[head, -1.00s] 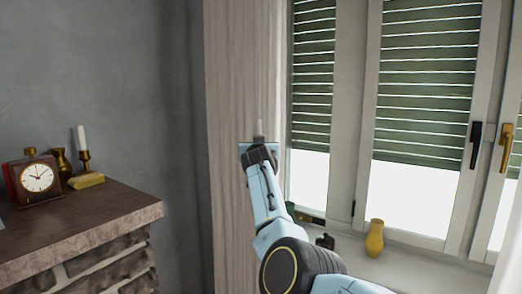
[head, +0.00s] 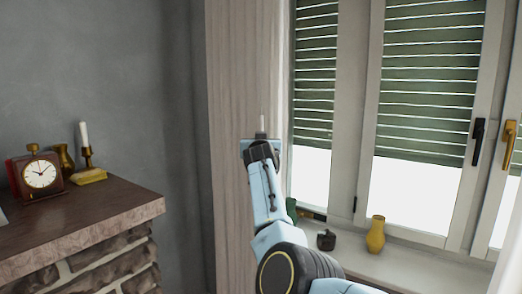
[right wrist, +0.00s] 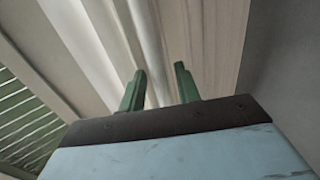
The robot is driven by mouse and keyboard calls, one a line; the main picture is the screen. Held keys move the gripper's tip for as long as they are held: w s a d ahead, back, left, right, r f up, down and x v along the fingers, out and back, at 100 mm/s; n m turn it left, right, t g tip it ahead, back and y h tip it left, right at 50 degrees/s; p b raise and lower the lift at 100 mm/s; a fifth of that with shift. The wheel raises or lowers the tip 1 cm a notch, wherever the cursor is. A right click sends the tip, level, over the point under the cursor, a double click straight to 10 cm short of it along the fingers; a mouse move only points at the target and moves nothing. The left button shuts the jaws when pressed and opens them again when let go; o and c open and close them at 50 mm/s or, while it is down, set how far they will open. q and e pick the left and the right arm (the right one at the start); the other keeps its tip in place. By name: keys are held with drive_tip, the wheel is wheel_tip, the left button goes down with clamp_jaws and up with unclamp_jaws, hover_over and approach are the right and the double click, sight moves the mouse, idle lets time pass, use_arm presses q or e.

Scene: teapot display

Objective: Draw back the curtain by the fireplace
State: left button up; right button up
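The pale beige curtain (head: 235,95) hangs in vertical folds between the grey wall and the window, to the right of the fireplace. My right gripper (head: 262,126) is in front of the curtain's window-side part, reaching away from me. In the right wrist view, its two green fingers (right wrist: 160,88) stand apart, with the curtain (right wrist: 215,40) filling the view beyond and between them. I cannot tell whether they touch the cloth. The fireplace (head: 100,240) stands at the lower left. My left gripper is not in view.
The fireplace mantel (head: 90,215) holds a clock (head: 40,174), a brass vase and a candle (head: 84,137) in a holder. The window sill (head: 400,268) carries a yellow vase (head: 376,234), a small dark pot (head: 326,240) and a green bottle (head: 291,208), right of my arm.

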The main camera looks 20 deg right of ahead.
drive_tip(key=v, duration=1.2)
drive_tip(key=shift+s, duration=0.3)
drive_tip(key=shift+a, duration=0.15)
